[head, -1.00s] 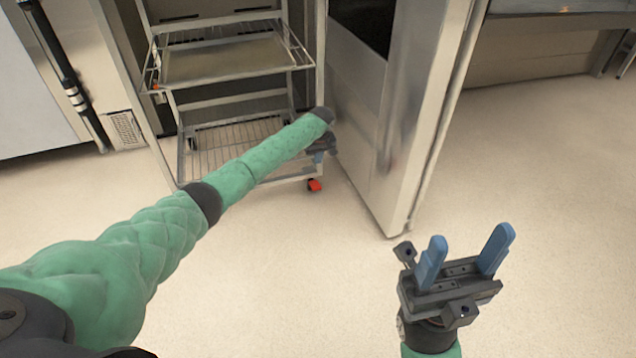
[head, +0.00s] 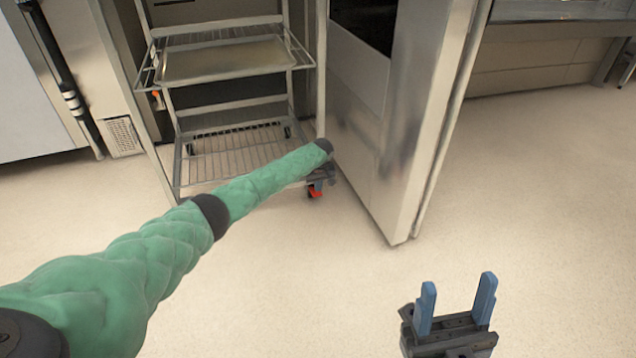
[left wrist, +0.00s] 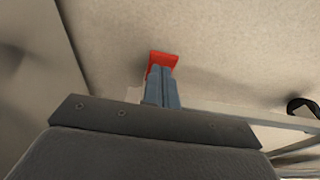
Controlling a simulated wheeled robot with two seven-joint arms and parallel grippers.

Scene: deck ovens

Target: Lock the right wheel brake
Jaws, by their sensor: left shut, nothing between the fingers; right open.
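The right wheel brake is a red pedal (head: 315,193) at the foot of the rack's right front corner, low near the floor. It also shows in the left wrist view (left wrist: 163,60), just beyond my fingertips. My left gripper (head: 318,186) is shut and empty, with its blue fingers together and pointing at the pedal. The fingers overlap the pedal in both views; I cannot tell whether they touch it. The caster itself is mostly hidden. My right gripper (head: 457,300) is open and empty above bare floor, far from the rack.
The wire rack (head: 171,125) stands inside the oven opening, with a tray shelf (head: 225,62) and a lower grid. The open oven door (head: 400,150) stands just right of the brake. A second red part (head: 157,101) shows at the rack's left. The front floor is clear.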

